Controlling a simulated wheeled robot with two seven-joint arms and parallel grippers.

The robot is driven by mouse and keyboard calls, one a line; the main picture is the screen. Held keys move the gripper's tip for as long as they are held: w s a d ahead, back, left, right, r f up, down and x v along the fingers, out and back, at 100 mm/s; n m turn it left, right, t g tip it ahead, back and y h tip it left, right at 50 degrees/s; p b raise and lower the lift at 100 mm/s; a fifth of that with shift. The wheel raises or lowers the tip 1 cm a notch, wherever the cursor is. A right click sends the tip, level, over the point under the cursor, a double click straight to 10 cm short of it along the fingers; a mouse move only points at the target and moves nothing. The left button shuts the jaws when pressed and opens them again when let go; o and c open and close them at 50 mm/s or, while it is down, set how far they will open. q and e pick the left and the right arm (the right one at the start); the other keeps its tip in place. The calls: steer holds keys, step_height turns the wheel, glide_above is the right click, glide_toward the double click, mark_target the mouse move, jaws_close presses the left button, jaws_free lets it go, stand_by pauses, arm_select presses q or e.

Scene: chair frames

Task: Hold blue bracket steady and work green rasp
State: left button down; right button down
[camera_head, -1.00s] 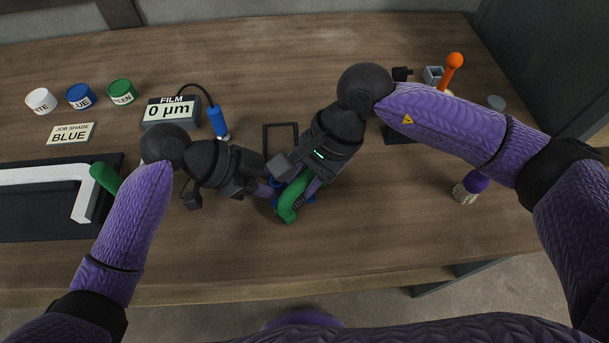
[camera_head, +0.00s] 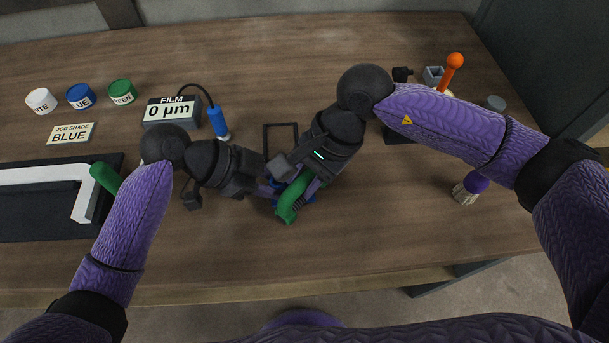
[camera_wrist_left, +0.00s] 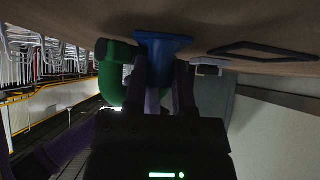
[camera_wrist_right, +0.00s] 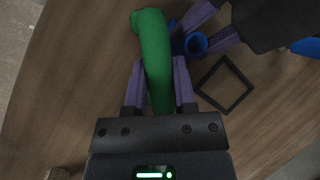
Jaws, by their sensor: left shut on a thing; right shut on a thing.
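The blue bracket (camera_head: 306,198) is on the table in front of me, mostly hidden by my grippers in the head view. In the left wrist view the blue bracket (camera_wrist_left: 163,42) shows between the fingers of my left gripper (camera_wrist_left: 165,70), which is shut on it. The green rasp (camera_head: 291,198) is a curved green piece beside the bracket. My right gripper (camera_wrist_right: 158,78) is shut on the green rasp (camera_wrist_right: 154,50), with a finger on each side. In the right wrist view the bracket (camera_wrist_right: 194,43) has a round opening. Exact contact between rasp and bracket is hidden.
A black square frame (camera_head: 281,125) lies just behind the grippers. A film gauge (camera_head: 171,112) reading 0 µm, its blue probe (camera_head: 218,121) and a "JOB SHADE BLUE" card (camera_head: 72,134) are at left. A brush (camera_head: 467,190) lies at right. The front table strip is clear.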

steer(key=shift+s+r, duration=0.1)
steer(key=shift+r, duration=0.1)
steer(key=shift+r, duration=1.95)
arm_select(q)
steer(key=shift+c, duration=1.8)
jaws_free()
steer(key=shift+r, duration=0.1)
steer(key=v, duration=0.7)
steer(key=shift+a+r, duration=0.1)
steer(key=shift+a, duration=0.1)
